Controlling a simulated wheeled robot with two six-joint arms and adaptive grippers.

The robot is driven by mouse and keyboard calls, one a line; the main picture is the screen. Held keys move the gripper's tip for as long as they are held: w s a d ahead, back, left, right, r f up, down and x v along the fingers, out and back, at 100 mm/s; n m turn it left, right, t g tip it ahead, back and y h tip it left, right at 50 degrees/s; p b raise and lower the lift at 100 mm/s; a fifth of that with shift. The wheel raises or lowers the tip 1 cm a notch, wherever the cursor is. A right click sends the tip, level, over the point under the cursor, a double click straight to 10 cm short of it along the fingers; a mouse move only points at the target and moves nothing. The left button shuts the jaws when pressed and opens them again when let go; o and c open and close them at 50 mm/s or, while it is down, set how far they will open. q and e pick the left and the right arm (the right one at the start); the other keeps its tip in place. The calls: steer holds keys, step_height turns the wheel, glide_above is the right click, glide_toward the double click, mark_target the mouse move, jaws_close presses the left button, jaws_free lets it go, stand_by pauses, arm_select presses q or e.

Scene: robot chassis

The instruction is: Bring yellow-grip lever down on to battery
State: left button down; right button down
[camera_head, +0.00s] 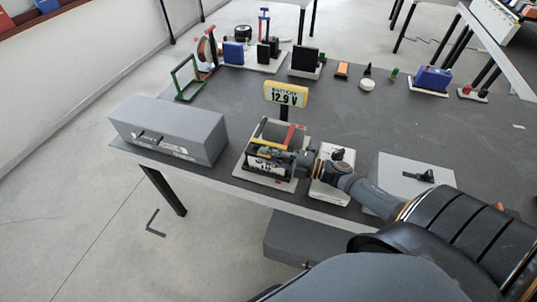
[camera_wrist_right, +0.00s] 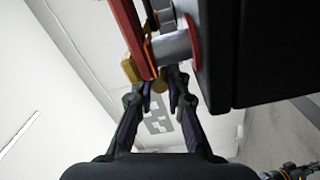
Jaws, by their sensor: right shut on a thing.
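The battery (camera_head: 275,133) is a dark block on a pale base plate at the table's front edge, under a yellow-framed display reading 12.9 V (camera_head: 286,95). My right gripper (camera_head: 284,158) is at its front side, low by the yellow grip (camera_head: 266,146). In the right wrist view, the fingertips (camera_wrist_right: 160,84) are shut on the yellow grip at the end of the red lever (camera_wrist_right: 128,28). A large dark block (camera_wrist_right: 265,50) is close on the right there. The fingers partly hide the grip, and the lever's exact angle is unclear. My left gripper does not show.
A grey toolbox (camera_head: 170,128) stands left of the battery. A white device (camera_head: 333,175) is just right, under my right arm. A pale plate with a black handle (camera_head: 418,177) lies farther right. Several small devices line the table's back; the table's middle (camera_head: 400,120) is clear.

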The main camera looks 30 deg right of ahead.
steer(key=shift+f, duration=0.2)
steer(key=c, duration=1.3)
jaws_free()
steer(key=shift+c, duration=0.2)
steer(key=shift+r, duration=0.15)
